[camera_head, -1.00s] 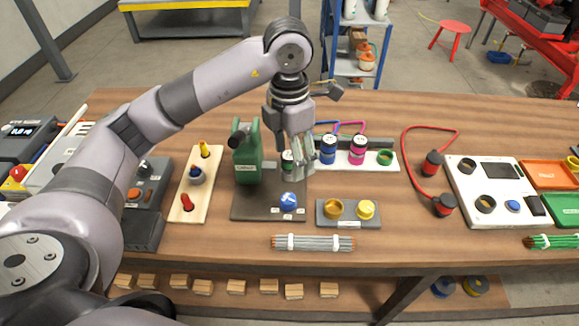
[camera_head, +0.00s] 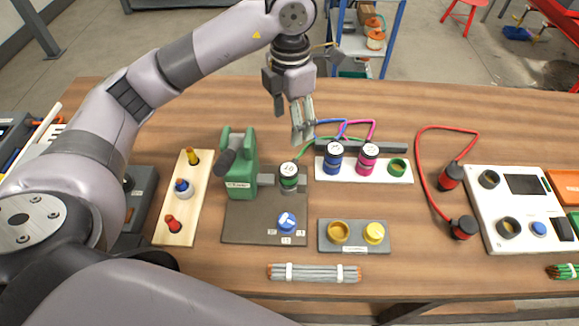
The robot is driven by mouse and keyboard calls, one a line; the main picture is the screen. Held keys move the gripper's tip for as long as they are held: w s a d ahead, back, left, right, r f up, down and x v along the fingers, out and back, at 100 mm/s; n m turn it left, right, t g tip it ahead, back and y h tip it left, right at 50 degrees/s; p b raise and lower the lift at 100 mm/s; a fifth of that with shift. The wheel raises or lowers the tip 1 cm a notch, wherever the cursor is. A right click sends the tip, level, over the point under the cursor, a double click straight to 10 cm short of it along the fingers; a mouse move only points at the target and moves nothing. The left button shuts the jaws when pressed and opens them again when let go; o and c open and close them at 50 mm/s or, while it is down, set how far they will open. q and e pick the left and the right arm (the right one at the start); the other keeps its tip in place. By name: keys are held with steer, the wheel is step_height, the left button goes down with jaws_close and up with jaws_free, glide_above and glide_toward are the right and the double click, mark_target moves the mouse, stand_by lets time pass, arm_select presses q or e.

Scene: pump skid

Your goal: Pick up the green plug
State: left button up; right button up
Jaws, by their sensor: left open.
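The green plug (camera_head: 288,177) is a black cylinder with a green band and a pale top. My right gripper is not in view.
A white strip (camera_head: 380,176) to the right bears a blue plug (camera_head: 333,158), a pink plug (camera_head: 366,159) and a green ring socket (camera_head: 398,167). Red-cabled plugs (camera_head: 451,177) are further right.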

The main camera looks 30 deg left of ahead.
arm_select(q)
steer(key=p, duration=0.2)
glide_toward(288, 170)
steer(key=shift+w+d+f, duration=0.1)
steer(key=shift+d+f, duration=0.05)
steer(key=f, duration=0.4)
steer(key=shift+w+f, duration=0.2)
steer(key=shift+f, duration=0.15)
steer(key=shift+f+p, duration=0.35)
steer(key=shift+f, duration=0.15)
steer(key=shift+s+f, duration=0.15)
steer(key=shift+f, duration=0.15)
steer(key=f+p, duration=0.2)
steer(key=f, duration=0.1)
steer(key=shift+s+a+f, duration=0.15)
steer(key=shift+a+f, duration=0.05)
steer(key=shift+f, duration=0.6)
steer(key=c, duration=0.7)
jaws_close()
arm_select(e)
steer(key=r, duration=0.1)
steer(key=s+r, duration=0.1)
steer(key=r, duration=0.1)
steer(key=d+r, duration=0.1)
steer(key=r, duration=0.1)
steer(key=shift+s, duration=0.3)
